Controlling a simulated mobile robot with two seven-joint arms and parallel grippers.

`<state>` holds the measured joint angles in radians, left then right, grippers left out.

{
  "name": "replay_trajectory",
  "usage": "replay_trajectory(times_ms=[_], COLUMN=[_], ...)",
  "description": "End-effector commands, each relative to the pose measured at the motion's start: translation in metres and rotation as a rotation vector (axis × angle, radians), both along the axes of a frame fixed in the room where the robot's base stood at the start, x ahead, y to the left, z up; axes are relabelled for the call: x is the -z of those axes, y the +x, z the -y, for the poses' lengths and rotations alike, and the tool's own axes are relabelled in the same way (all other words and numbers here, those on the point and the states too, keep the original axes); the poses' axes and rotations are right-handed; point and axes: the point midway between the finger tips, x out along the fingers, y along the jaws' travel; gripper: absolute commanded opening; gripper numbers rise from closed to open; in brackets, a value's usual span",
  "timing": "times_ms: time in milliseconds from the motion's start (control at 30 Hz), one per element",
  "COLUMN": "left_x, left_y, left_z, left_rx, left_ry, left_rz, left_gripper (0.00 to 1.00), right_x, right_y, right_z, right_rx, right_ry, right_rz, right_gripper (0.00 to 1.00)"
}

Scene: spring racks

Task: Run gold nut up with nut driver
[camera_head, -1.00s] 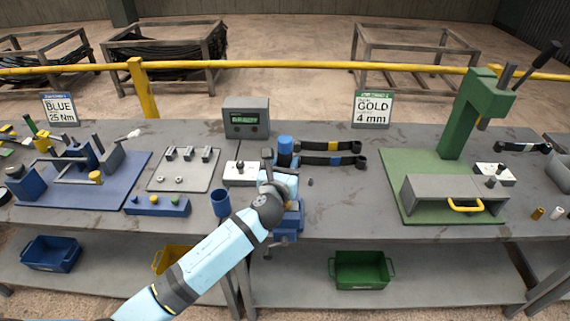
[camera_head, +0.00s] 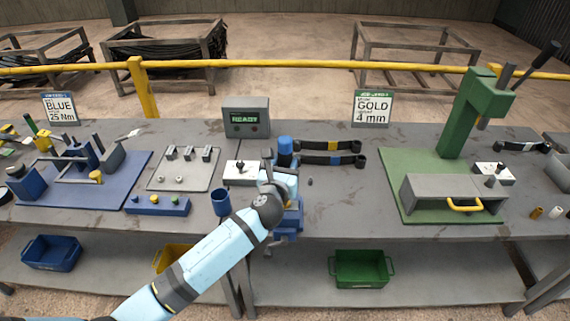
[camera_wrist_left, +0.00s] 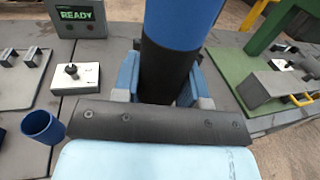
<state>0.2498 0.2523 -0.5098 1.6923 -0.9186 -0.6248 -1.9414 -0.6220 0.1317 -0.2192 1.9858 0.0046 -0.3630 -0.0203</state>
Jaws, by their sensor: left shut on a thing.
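The nut driver (camera_head: 285,146) has a blue top and a dark lower body. It stands roughly upright in my left gripper (camera_head: 279,172), above the blue vise (camera_head: 291,219). In the left wrist view the driver (camera_wrist_left: 184,22) rises between the two blue-grey fingers of the gripper (camera_wrist_left: 160,80), which are shut on its dark part. The driver's lower end and the gold nut are hidden behind my wrist and the gripper, so I cannot tell whether they touch. My right gripper is not in view.
A display box (camera_head: 246,118) reads READY in the wrist view. Left of the driver are a white switch box (camera_head: 241,172) and a blue cup (camera_head: 221,203). A GOLD 4 mm sign (camera_head: 372,108) and green press (camera_head: 463,120) stand further right.

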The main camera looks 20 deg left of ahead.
Motion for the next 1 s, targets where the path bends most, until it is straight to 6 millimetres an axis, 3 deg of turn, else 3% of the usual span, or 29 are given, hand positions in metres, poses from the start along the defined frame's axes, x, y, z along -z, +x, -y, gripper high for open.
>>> replay_trajectory(times_ms=[1000], left_x=[0.01], left_y=[0.0], left_z=[0.0], left_rx=[0.0], left_ry=[0.0], left_rz=[0.003], left_gripper=[0.01], right_x=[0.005], right_y=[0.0], right_z=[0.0], right_rx=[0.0], right_ry=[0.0], right_rz=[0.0], right_gripper=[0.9])
